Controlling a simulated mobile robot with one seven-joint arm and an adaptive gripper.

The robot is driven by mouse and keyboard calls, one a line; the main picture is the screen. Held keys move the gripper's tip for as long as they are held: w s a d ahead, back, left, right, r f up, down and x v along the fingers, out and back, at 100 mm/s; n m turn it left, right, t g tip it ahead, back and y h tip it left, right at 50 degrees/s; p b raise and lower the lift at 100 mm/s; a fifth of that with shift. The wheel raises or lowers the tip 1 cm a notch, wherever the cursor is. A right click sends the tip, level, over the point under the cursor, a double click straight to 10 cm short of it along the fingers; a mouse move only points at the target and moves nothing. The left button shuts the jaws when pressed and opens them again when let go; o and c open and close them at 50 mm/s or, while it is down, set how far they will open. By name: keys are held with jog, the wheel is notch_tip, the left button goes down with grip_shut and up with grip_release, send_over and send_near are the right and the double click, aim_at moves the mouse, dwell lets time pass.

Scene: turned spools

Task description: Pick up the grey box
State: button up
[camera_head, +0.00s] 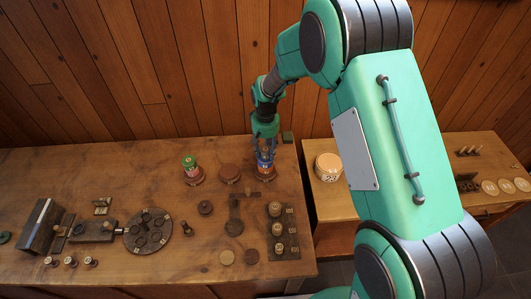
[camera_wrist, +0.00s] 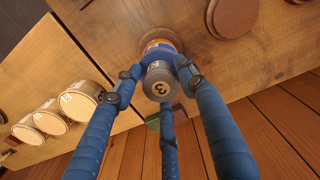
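A dark grey-brown block with a sloping face (camera_head: 42,226) stands at the left of the table in the head view. It is the nearest match to a grey box, but I cannot be sure that it is one. My gripper (camera_head: 265,150) is far to the right of it, pointing down over a blue and orange spool (camera_head: 264,170) on a round brown base. In the wrist view my gripper's blue fingers (camera_wrist: 158,75) surround that spool, whose grey top (camera_wrist: 159,82) bears a 3. Whether they touch it I cannot tell.
A green-topped spool (camera_head: 190,167) and a brown disc (camera_head: 229,172) stand left of my gripper. A small dark green block (camera_head: 287,137) is close on its right. A rack of spools (camera_head: 285,232) is in front.

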aim_at(265, 149)
jog(key=c, duration=0.4)
jog(key=shift+c, duration=0.2)
jog(key=shift+r, duration=0.2)
jog(key=shift+r, duration=0.55)
notch_tip(265, 149, up, 2)
jog(key=shift+r, duration=0.1)
jog(key=s+d, duration=0.1)
jog(key=s, duration=0.6)
jog(key=s+d+r, duration=0.1)
jog(key=s+d, duration=0.1)
jog(key=s, duration=0.6)
jog(key=shift+s+d+r, duration=0.2)
jog(key=shift+s+d, duration=0.1)
